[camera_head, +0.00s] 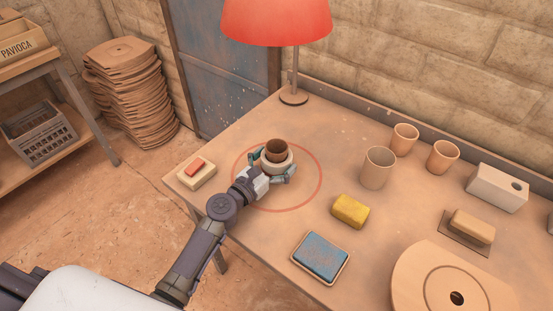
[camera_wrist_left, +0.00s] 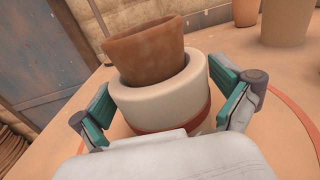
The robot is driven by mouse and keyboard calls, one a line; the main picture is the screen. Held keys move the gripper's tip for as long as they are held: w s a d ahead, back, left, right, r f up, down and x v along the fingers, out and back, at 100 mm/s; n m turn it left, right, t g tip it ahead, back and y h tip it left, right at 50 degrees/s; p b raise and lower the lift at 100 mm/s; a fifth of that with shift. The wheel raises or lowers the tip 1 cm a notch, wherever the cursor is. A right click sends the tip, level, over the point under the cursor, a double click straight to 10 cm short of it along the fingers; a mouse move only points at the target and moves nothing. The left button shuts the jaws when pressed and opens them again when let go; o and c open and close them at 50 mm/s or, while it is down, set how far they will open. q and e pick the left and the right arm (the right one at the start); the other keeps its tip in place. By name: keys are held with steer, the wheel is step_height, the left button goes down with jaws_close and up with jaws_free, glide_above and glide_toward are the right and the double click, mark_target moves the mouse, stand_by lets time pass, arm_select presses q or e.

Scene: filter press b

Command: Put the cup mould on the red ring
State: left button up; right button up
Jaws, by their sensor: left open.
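The cup mould (camera_head: 277,161) is a pale, thick-walled round block with a brown clay cup (camera_head: 275,149) seated in its top. It stands upright on the table inside the thin red ring (camera_head: 318,190) drawn there, towards the ring's back. My left gripper (camera_head: 272,168) is open, with a finger on either side of the mould. In the left wrist view, the fingers (camera_wrist_left: 170,108) flank the mould (camera_wrist_left: 160,102), with a gap at the right finger; contact at the left one is unclear. A reddish band shows round the mould's lower part. My right gripper is not in view.
A red lamp (camera_head: 277,22) stands behind the ring. A small block with a red piece (camera_head: 196,173) lies left of it. Several clay cups (camera_head: 379,168), a yellow sponge (camera_head: 350,211) and a blue pad in a tray (camera_head: 320,257) are to the right.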

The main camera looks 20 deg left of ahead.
arm_select(q)
steer(key=shift+r, duration=0.2)
steer(key=b+v, duration=0.1)
steer(key=v, duration=0.9)
steer(key=shift+s+a+f, duration=0.1)
steer(key=shift+s+f, duration=0.05)
steer(key=shift+s, duration=0.1)
steer(key=shift+v, duration=0.75)
